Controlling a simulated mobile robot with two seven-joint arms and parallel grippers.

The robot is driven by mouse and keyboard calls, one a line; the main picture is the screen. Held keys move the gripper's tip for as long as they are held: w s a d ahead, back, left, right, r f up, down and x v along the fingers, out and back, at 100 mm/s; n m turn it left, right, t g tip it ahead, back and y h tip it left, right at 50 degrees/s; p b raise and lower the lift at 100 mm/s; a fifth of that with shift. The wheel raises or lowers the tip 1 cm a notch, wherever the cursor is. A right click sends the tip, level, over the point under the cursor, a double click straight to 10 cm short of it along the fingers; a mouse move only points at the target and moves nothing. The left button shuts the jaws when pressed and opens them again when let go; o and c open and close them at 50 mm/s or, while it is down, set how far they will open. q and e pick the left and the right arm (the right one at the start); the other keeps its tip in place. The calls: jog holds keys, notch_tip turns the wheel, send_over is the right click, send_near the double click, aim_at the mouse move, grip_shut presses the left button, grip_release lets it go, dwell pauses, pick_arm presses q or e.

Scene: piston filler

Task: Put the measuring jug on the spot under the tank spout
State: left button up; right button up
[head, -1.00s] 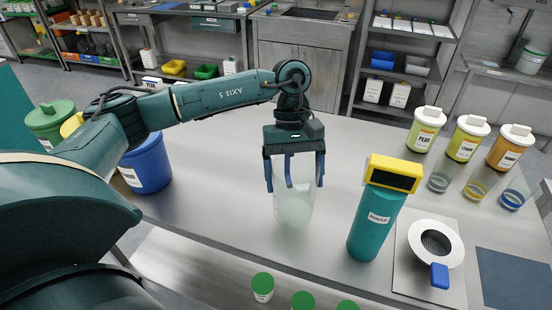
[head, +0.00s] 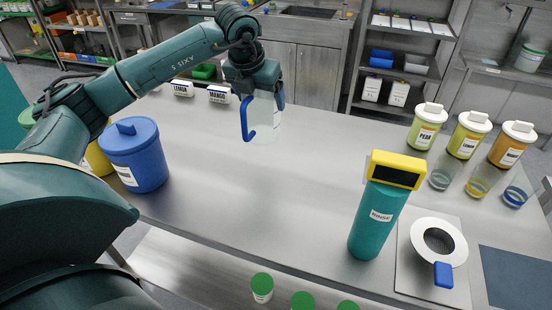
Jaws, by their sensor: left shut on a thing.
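The measuring jug (head: 266,124) is clear with a blue handle on its left side. My left gripper (head: 262,88) is shut on its upper part and holds it over the back half of the steel table. The jug looks upright and appears to be clear of the table top. Part of the jug is hidden behind the gripper. I cannot make out a tank spout or the spot under it in this view. My right gripper is not in view.
Cups and lidded jars (head: 426,127) are at far right. A blue bucket (head: 137,155) is at left. The middle table (head: 270,200) is clear.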

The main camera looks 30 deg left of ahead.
aim_at(260, 131)
pick_arm(q)
jog(key=shift+a+f+n, duration=0.1)
jog(key=shift+a+n, duration=0.15)
jog(key=shift+n, duration=0.15)
notch_tip(260, 131, down, 10)
jog(key=shift+r+p, duration=0.25)
jog(key=shift+p, duration=0.4)
jog(key=o, duration=0.6)
jog(key=shift+f, duration=0.2)
jog(key=o, duration=0.4)
jog(key=shift+r, duration=0.1)
